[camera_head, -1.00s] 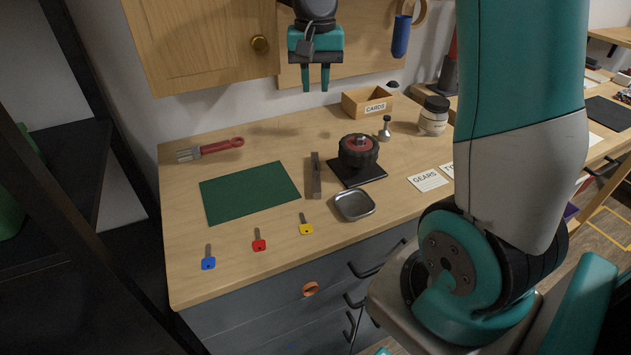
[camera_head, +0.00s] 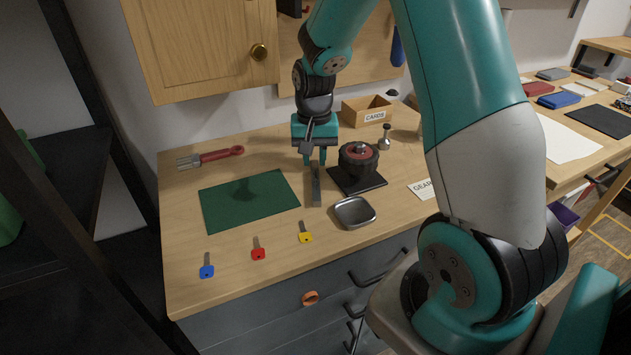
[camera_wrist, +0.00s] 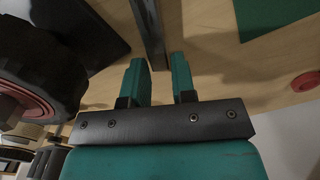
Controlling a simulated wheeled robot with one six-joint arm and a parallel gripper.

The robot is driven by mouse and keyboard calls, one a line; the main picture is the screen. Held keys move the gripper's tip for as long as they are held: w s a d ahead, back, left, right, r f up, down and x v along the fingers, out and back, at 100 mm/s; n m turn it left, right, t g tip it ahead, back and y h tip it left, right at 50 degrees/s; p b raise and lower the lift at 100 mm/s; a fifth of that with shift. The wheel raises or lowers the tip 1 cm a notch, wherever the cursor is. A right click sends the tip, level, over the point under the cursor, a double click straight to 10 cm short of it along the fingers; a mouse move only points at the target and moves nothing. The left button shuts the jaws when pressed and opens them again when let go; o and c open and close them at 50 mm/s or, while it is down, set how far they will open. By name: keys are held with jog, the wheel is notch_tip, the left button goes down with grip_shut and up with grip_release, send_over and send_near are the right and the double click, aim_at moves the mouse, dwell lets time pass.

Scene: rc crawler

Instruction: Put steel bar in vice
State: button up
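The steel bar (camera_head: 316,188) is a narrow grey strip lying on the wooden bench, between the green mat and the black pad. My gripper (camera_head: 315,162) points down over the bar's far end, its two teal fingers apart. In the wrist view the bar (camera_wrist: 148,25) runs from the top edge to the gap between the fingertips (camera_wrist: 159,62). The fingers do not visibly press on it, and I cannot tell the exact height left between them. I cannot make out a vice in these views.
A black wheel (camera_head: 358,159) on a black pad (camera_head: 372,184) stands close right of the bar. A metal tray (camera_head: 354,212) lies at the front. The green mat (camera_head: 250,200) is left, with several keys, a brush (camera_head: 212,156) and a cards box (camera_head: 366,112) around.

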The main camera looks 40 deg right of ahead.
jog(key=shift+f, duration=0.35)
grip_shut()
jog(key=shift+r, duration=0.1)
